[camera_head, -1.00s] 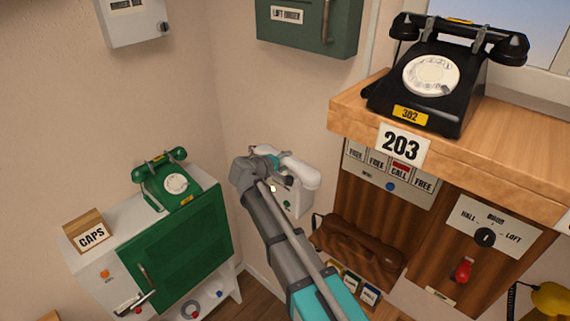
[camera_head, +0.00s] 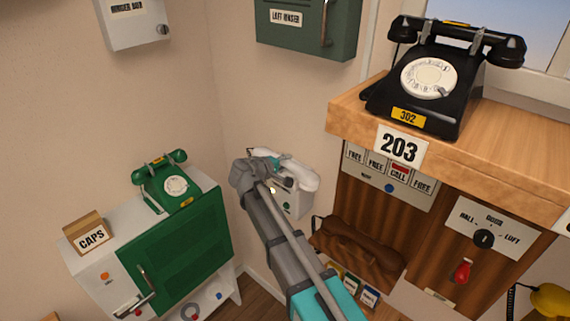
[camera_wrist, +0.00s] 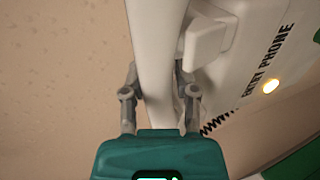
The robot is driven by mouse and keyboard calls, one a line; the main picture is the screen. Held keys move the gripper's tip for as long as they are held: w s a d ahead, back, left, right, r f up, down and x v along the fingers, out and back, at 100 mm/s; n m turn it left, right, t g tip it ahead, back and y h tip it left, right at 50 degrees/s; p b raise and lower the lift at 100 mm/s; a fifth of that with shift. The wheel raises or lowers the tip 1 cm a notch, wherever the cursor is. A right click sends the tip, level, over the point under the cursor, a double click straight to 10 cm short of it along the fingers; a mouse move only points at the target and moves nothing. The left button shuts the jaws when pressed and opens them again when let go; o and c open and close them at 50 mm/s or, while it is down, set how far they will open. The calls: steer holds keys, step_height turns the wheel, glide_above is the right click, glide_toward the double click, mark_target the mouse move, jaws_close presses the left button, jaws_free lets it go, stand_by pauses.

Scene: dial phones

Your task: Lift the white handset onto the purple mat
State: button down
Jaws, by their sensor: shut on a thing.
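The white handset (camera_head: 304,177) is at the white entry phone (camera_head: 298,204) on the wall, in the middle of the head view. In the wrist view the handset (camera_wrist: 155,50) runs down between the fingers of my gripper (camera_wrist: 157,78), which is shut on it. The entry phone's body (camera_wrist: 245,75), with its lettering and a lit yellow lamp, is right beside the handset. I cannot tell whether the handset still touches its cradle. In the head view my gripper (camera_head: 284,167) is partly hidden by my wrist. The purple mat is not visible.
A brown wooden cabinet (camera_head: 365,205) with a shelf (camera_head: 480,135) and black phone (camera_head: 435,85) stands right. A green phone (camera_head: 172,187) sits on a white cabinet (camera_head: 80,262) at left.

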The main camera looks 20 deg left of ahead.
steer(key=shift+a+r+p, duration=0.1)
steer(key=shift+r+p, duration=0.75)
steer(key=shift+p, duration=0.15)
steer(key=s+d+r+p, duration=0.2)
steer(key=s+r+p, duration=0.9)
steer(key=s, duration=0.2)
steer(key=shift+s, duration=0.4)
step_height(320, 180, down, 18)
steer(key=b, duration=1.7)
steer(key=shift+b, duration=0.4)
steer(key=shift+s+r, duration=0.1)
